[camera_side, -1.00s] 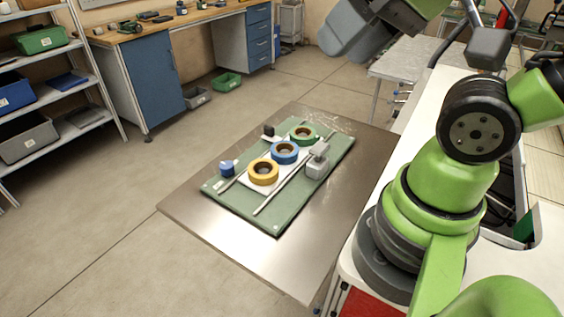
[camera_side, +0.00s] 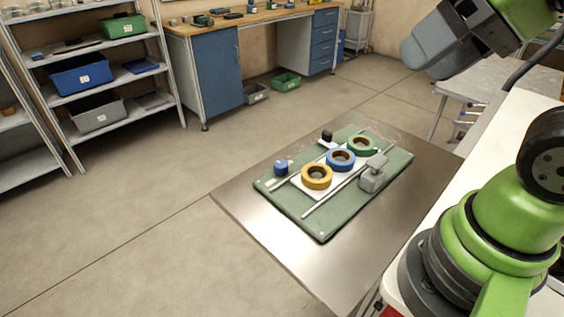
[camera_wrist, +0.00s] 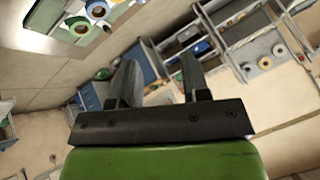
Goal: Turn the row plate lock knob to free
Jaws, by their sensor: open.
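The white row plate (camera_side: 295,184) lies on a green board (camera_side: 320,226) and carries a yellow reel (camera_side: 317,176), a blue reel (camera_side: 340,160) and a green reel (camera_side: 361,146) in a line. A small blue knob-like part (camera_side: 281,168) stands at the board's left end. A small black part (camera_side: 327,136) stands behind the plate. I cannot tell which is the lock knob or read its setting. My gripper (camera_wrist: 158,78) is open and empty, its two dark fingers apart. In the side view it is high at upper right, well away from the board.
A grey block (camera_side: 371,180) stands at the board's right side. Thin rails (camera_side: 334,192) flank the plate. The metal table (camera_side: 290,239) is bare around the board. Shelves (camera_side: 97,59) and a workbench (camera_side: 205,72) stand farther back.

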